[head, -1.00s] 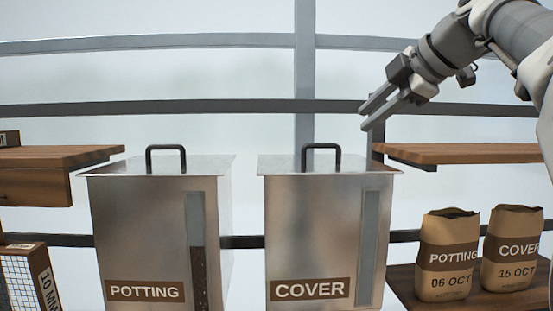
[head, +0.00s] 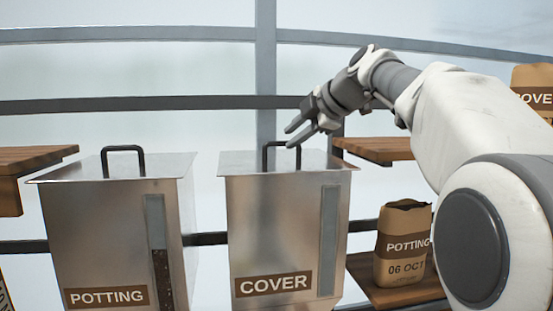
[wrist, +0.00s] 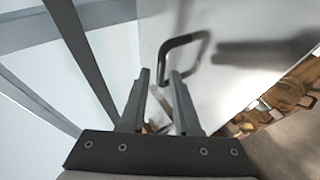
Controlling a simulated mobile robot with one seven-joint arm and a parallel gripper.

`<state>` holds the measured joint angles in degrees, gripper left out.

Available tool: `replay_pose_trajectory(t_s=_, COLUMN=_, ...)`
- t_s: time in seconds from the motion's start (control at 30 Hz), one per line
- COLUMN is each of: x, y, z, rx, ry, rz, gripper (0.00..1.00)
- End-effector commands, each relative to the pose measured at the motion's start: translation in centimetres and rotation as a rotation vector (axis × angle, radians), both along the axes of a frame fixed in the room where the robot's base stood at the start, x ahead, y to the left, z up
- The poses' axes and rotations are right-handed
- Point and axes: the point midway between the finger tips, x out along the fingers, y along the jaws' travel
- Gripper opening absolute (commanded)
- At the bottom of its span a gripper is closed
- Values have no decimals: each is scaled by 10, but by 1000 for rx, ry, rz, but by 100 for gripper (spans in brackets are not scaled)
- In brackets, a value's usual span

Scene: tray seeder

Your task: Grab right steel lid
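The right steel lid (head: 240,165) lies flat on the steel bin labelled COVER (head: 250,215). Its black loop handle (head: 268,151) stands up from the lid's middle and is partly covered by my fingers in the head view. My gripper (head: 292,136) is open and empty, angled down beside the upper right part of the handle. In the wrist view the gripper's two fingers (wrist: 161,74) are apart with a gap between them.
A POTTING bin (head: 95,220) with its own lid and handle (head: 122,150) stands to the left. A POTTING bag (head: 402,265) sits on a low shelf at right. A wooden shelf (head: 375,147) is behind the arm. Another bag (head: 535,78) shows at upper right.

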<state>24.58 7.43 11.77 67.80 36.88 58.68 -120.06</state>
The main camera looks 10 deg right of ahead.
Motion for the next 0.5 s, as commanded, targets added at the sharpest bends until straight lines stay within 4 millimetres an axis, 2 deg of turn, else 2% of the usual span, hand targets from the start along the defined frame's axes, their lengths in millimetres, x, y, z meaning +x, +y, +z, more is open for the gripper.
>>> replay_pose_trajectory(t_s=0.3, x=32, y=17, z=-23, rx=0, ry=3, rz=2, gripper=31)
replay_pose_trajectory(t_s=0.5, x=36, y=18, z=-28, rx=0, ry=1, rz=0, gripper=31)
